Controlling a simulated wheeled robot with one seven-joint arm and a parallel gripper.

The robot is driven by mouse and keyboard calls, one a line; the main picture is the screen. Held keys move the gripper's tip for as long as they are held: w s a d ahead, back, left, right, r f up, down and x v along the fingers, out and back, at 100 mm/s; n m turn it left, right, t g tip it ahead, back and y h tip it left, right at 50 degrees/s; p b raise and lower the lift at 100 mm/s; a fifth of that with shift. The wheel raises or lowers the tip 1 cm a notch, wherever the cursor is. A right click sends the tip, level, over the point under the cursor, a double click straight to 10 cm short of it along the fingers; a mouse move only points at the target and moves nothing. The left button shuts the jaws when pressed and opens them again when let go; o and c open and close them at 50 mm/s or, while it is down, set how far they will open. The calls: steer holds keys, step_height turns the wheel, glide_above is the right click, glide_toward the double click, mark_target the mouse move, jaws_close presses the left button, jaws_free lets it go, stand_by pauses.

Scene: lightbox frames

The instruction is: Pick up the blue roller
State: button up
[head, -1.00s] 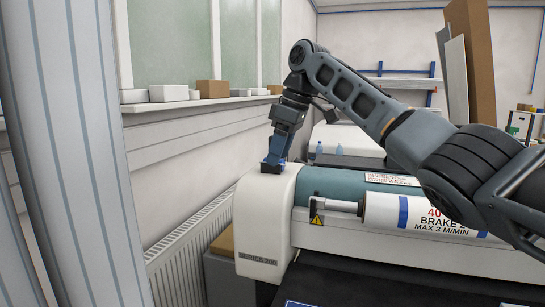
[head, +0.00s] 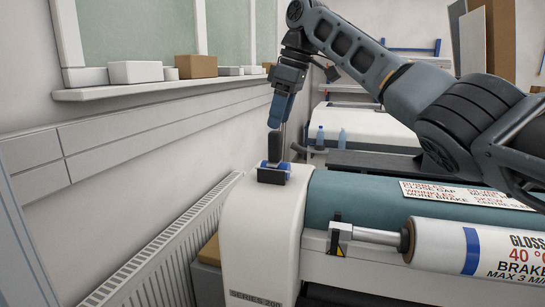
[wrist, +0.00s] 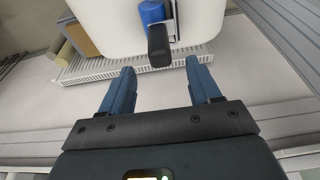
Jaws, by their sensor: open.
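The blue roller (head: 264,164) sits on top of the white rounded end housing of a machine, with a dark block-like handle on its near side. It also shows in the wrist view (wrist: 152,12), at the top edge, with the black handle below it and a pale metal part beside it. The far part of the roller is cut off there.
The machine's white end housing (head: 255,235) stands beside a radiator (head: 165,255) and the wall. A teal drum (head: 355,200) and a white labelled roll (head: 440,245) extend right. Boxes line the window sill (head: 150,88). Two blue bottles (head: 342,137) stand behind.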

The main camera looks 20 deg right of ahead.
mark_target(273, 144)
steer(key=shift+w+f, duration=0.25)
steer(key=shift+f, duration=0.3)
steer(key=shift+s+p+x, duration=0.15)
steer(key=shift+p+x, duration=0.4)
steer(key=shift+x, duration=1.1)
steer(key=shift+s+p+x, duration=0.1)
steer(key=shift+p+x, duration=0.45)
steer(key=shift+x, duration=1.1)
steer(key=c, duration=1)
